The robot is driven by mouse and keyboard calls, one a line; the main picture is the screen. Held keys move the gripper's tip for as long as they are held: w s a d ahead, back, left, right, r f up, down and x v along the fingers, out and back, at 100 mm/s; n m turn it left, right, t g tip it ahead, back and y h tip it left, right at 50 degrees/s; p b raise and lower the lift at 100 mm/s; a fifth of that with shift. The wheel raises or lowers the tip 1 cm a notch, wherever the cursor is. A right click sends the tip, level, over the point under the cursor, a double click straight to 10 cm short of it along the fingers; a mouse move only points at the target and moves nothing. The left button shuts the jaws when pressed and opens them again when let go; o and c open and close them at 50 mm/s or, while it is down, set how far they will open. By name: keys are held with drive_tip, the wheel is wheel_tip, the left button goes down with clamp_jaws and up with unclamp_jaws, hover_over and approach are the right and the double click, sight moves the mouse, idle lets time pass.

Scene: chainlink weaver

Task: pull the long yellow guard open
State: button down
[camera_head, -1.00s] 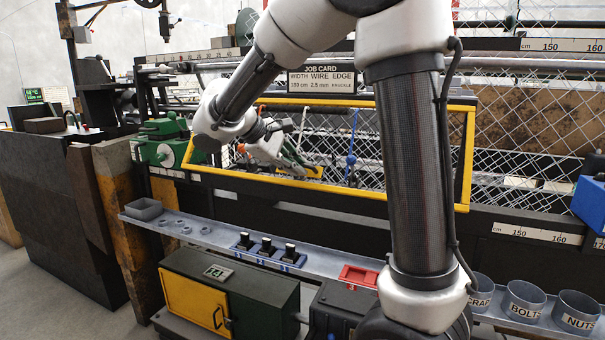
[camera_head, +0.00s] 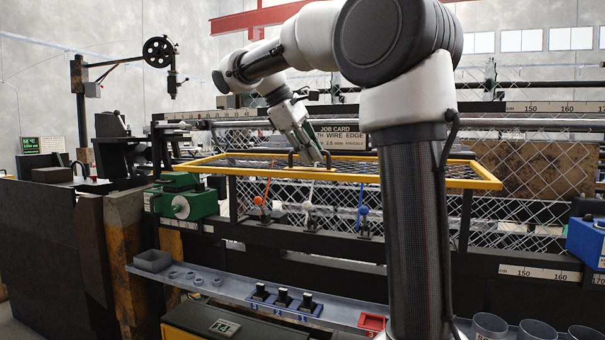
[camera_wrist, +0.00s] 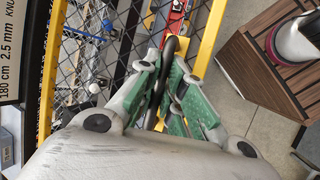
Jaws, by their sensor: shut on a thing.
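The long yellow guard (camera_head: 411,179) is a mesh-filled yellow frame. In the head view it is swung up and lies nearly flat above the levers, its front bar toward me. A dark bar handle (camera_wrist: 171,52) stands on its front bar. My gripper (camera_head: 318,160) is at that handle, reaching down from behind and above. In the wrist view my gripper (camera_wrist: 176,72) has its green-padded fingers shut on the dark handle, beside the yellow bar (camera_wrist: 209,38). Part of the handle is hidden between the fingers.
Under the guard stand levers with orange (camera_head: 259,201), white (camera_head: 308,206) and blue (camera_head: 363,211) knobs. A green vise-like block (camera_head: 184,199) is at the left. A job card (camera_head: 342,136) stands behind. A grey shelf (camera_head: 225,288) with small parts and cups runs along the front.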

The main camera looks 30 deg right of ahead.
drive_tip(key=shift+w+d+r, duration=0.1)
drive_tip(key=shift+d+r, duration=0.05)
drive_tip(key=shift+r, duration=0.8)
drive_tip(key=shift+w+d+r, duration=0.1)
drive_tip(key=shift+d+r, duration=0.05)
drive_tip(key=shift+r, duration=0.75)
drive_tip(key=c, duration=1.9)
unclamp_jaws()
drive_tip(key=shift+o, duration=0.4)
drive_tip(key=shift+w+d+f, duration=0.1)
drive_tip(key=v, duration=0.7)
